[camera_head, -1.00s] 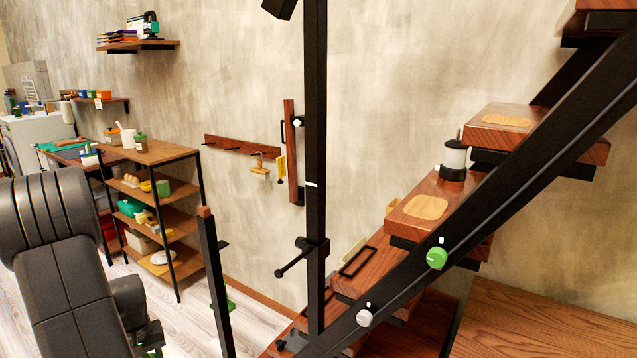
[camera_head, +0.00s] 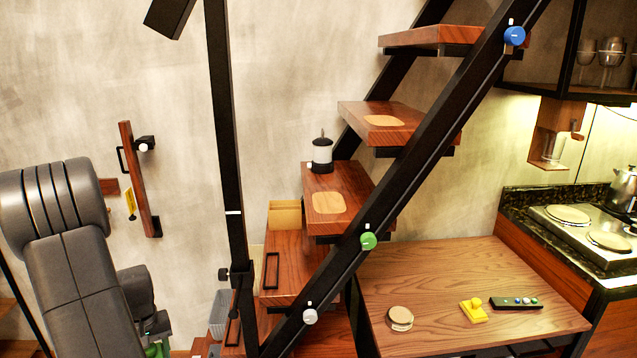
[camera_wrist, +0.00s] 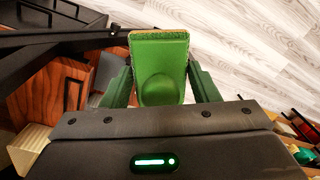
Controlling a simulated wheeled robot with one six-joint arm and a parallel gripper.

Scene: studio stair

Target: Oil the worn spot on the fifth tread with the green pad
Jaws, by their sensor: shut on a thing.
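My gripper (camera_wrist: 160,78) is shut on the green pad (camera_wrist: 159,52), between its two dark green fingers in the wrist view. The pad has a smooth moulded back and a fuzzy far edge, over pale floor. In the head view only a bit of green (camera_head: 155,349) shows at the bottom edge, below my arm. The stair stands in the middle, apart from my gripper. One tread (camera_head: 351,181) has a pale worn spot (camera_head: 328,203); the tread above (camera_head: 358,109) has another pale spot (camera_head: 384,120). I cannot tell which is the fifth.
A black-capped lantern-like canister (camera_head: 322,155) stands at the back of the lower spotted tread. A black post (camera_head: 228,190) and the sloping stringer (camera_head: 430,130), with coloured knobs, border the stair. A wooden table (camera_head: 440,270) with small items and a hob (camera_head: 585,232) lie right.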

